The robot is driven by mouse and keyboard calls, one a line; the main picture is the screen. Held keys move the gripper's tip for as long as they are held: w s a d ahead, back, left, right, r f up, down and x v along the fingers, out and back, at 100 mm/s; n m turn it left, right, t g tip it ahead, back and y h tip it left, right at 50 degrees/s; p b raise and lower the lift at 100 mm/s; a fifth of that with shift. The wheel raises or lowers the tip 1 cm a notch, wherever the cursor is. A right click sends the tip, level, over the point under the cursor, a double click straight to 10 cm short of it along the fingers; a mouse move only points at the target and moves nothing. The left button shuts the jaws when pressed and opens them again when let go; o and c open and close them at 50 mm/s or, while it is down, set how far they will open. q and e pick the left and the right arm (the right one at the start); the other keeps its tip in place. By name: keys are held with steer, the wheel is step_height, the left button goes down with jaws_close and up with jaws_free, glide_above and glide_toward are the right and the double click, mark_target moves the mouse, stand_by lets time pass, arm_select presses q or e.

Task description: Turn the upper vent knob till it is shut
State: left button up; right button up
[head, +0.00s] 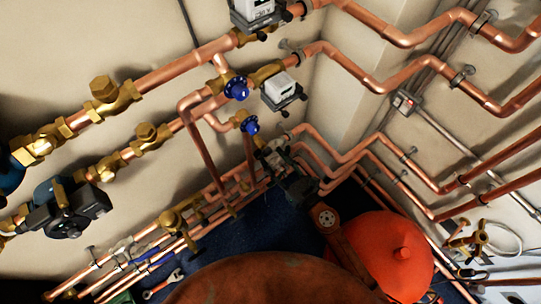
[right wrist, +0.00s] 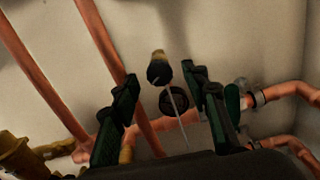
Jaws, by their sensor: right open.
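Two blue knobs sit on brass fittings of the copper pipes in the head view. The upper blue knob (head: 237,89) is on the upper pipe branch, and the lower blue knob (head: 250,125) is below and slightly right of it. My right gripper (head: 270,153) is below the lower knob, apart from both. In the right wrist view its jaws (right wrist: 160,78) are open, with a dark capped fitting (right wrist: 158,70) and a dark round part (right wrist: 172,100) showing between them. I cannot tell which knobs these are, or how far the upper knob is turned. My left gripper is out of view.
Copper pipes (head: 167,73) run along the wall around the knobs. A white meter (head: 281,86) stands close right of them, and a black pump (head: 66,211) is at left. A red-orange rounded vessel (head: 395,258) is at lower right. A wrench (head: 163,284) lies at lower left.

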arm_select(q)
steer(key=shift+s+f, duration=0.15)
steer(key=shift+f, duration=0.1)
arm_select(e)
steer(key=shift+w+a, duration=0.45)
steer(key=shift+w, duration=0.15)
steer(key=shift+c, duration=0.6)
jaws_close()
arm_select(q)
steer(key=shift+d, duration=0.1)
